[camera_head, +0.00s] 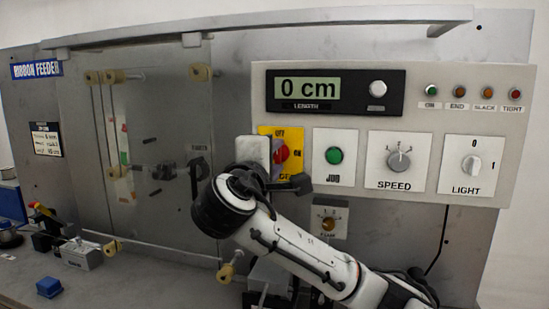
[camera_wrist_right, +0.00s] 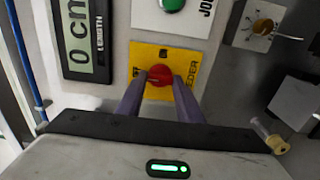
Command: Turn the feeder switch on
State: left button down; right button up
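The feeder switch is a red knob on a yellow plate. In the head view the knob (camera_head: 281,153) sits left of the green JOG button, with OFF marked above it and ON to its right; my right gripper covers part of the plate. In the right wrist view the knob (camera_wrist_right: 160,76) stands between the two fingertips of my right gripper (camera_wrist_right: 160,82). The fingers are drawn in, one on each side of the knob, and appear to touch it. Which mark the knob points to is hard to tell. My left gripper is not in view.
The panel also holds the length display (camera_head: 335,91) reading 0 cm, the JOG button (camera_head: 334,156), the SPEED dial (camera_head: 399,159) and the LIGHT switch (camera_head: 472,165). A small tension dial (camera_head: 328,222) sits below. Rollers and a blue block (camera_head: 49,287) are at left.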

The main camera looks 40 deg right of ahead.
jog(key=shift+f, duration=0.1)
jog(key=m+b, duration=0.2)
jog(key=m, duration=0.1)
jog(key=shift+a+f+b, duration=0.1)
jog(key=shift+f+b, duration=0.1)
jog(key=shift+b, duration=0.15)
jog(key=m+b, duration=0.3)
jog(key=m, duration=0.3)
jog(key=shift+m+b, duration=0.3)
jog(key=shift+b, duration=0.05)
jog(key=shift+m+b, duration=0.4)
jog(key=shift+m, duration=0.4)
jog(key=shift+r+m+b, duration=0.1)
jog(key=shift+m+b, duration=0.3)
jog(key=shift+m, duration=0.6)
jog(key=shift+m+b, duration=0.3)
jog(key=shift+m, duration=0.5)
jog(key=shift+r+m+b, duration=0.1)
jog(key=shift+m+b, duration=0.25)
jog(key=shift+m, duration=1.15)
